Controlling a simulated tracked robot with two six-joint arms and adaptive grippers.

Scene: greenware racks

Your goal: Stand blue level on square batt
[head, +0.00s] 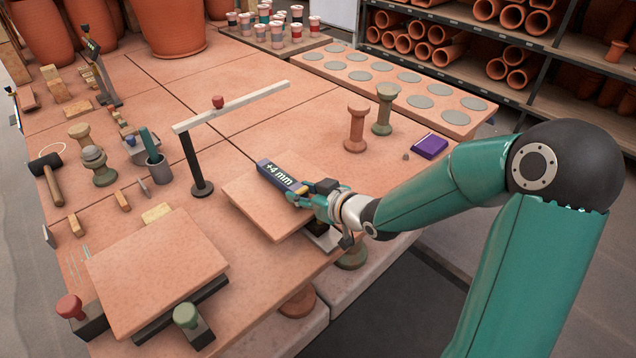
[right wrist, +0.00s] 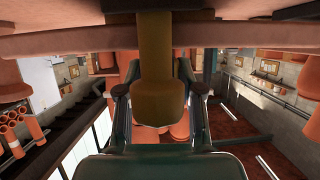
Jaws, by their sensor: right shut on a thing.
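The blue level (head: 277,177) is a bar with a white "+4 mm" label, over a flat terracotta batt (head: 250,208) at the middle of the table. I cannot tell whether it touches the batt or is just above it. My right gripper (head: 312,193) is shut on the level's right end and hides that end. A second square terracotta slab (head: 155,268) lies at the front left on dark blocks with a red knob and a green knob. In the right wrist view the fingers (right wrist: 160,92) flank a dark olive post-like shape (right wrist: 158,100); no blue shows there. My left gripper is out of view.
A stand with a pale bar (head: 232,106) rises behind the batt. Terracotta (head: 356,130) and green (head: 383,110) spools and a purple box (head: 430,146) stand to the right. A mallet (head: 50,177) and a cup of tools (head: 158,168) are at left.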

